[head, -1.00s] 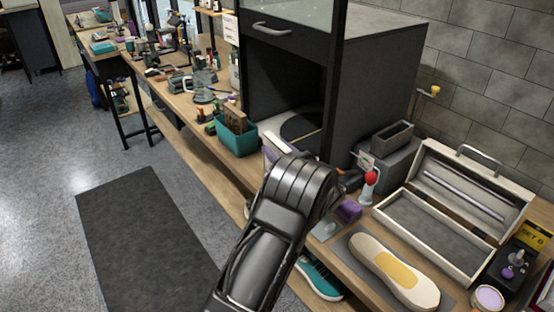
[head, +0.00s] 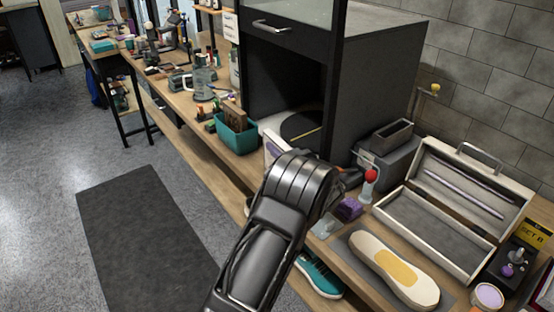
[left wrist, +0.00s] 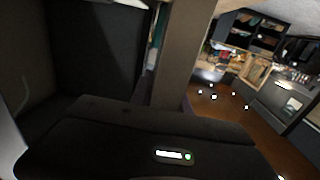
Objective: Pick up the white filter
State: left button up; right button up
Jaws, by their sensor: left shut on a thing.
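The white filter (head: 273,150) shows as a pale panel with a purplish edge, at the front of the dark cabinet's open bay, just left of my left wrist. My left arm comes up from the bottom of the head view, and its left gripper (head: 338,182) is mostly hidden behind the wrist. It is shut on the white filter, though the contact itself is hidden. In the left wrist view, a grey-brown upright panel (left wrist: 180,55) stands close beyond the dark gripper body; I cannot tell if it is the filter. My right gripper is not in view.
The dark cabinet (head: 385,80) stands behind my wrist. A teal bin (head: 236,136) is to its left. A grey box (head: 388,155), a red-tipped bottle (head: 369,185), a purple brush (head: 348,208), a shoe sole (head: 395,268) and an open case (head: 440,222) crowd the bench at right.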

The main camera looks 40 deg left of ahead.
pick_arm(q)
grip_shut()
jog(key=shift+r, duration=0.1)
notch_tip(320, 180, up, 10)
jog(key=shift+f+b, duration=0.1)
jog(key=shift+b, duration=0.4)
dwell(0.6)
